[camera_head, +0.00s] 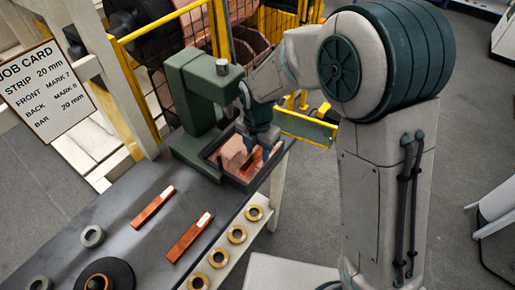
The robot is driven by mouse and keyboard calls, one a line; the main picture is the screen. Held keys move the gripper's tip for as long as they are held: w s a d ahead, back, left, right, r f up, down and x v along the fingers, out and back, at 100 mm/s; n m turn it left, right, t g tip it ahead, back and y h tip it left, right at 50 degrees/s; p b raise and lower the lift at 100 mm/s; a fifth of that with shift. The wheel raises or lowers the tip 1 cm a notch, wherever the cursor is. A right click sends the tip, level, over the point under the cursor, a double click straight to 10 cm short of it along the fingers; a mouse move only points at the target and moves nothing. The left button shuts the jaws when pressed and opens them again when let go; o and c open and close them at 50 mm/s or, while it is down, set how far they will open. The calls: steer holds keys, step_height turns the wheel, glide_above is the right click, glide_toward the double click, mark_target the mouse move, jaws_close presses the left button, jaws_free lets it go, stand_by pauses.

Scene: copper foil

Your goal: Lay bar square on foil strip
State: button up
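My gripper (262,138) is at the end of the arm, low over a dark tray-like bed (212,157) at the foot of the green press. Its fingertips are small and partly hidden, so I cannot tell whether they are open or shut. Copper-coloured material (234,153) lies in the bed beside and below my gripper; I cannot tell foil strip from bar there. Two copper-coloured bars, an upper one (152,207) and a lower one (188,238), each with a pale end, lie apart on the dark bench top (120,215).
The green press (195,95) stands at the bench's far end, before a yellow-framed guard (218,30) and copper rolls. Several brass rings (237,234) line a ledge at the bench's right edge. Grey rings (92,236) lie at left. A job card (45,85) reads strip 20 mm, bar 20 mm.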

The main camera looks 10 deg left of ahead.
mark_target(258, 153)
step_height(258, 153, up, 12)
steer(key=shift+r, duration=0.2)
stand_by(0.4)
steer(key=s+d+r+m+t, duration=0.1)
steer(key=s+d+r+m, duration=0.1)
steer(key=d+m, duration=0.6)
steer(key=s+d+r+m+t, duration=0.1)
steer(key=s+d+r+m, duration=0.15)
steer(key=d+m, duration=0.5)
steer(key=s+d+f+m+t, duration=0.1)
steer(key=s+d+f+m, duration=0.1)
steer(key=s+d+m, duration=0.7)
steer(key=d+m, duration=0.1)
steer(key=m, duration=0.6)
steer(key=shift+s+d, duration=0.2)
steer(key=shift+d, duration=0.15)
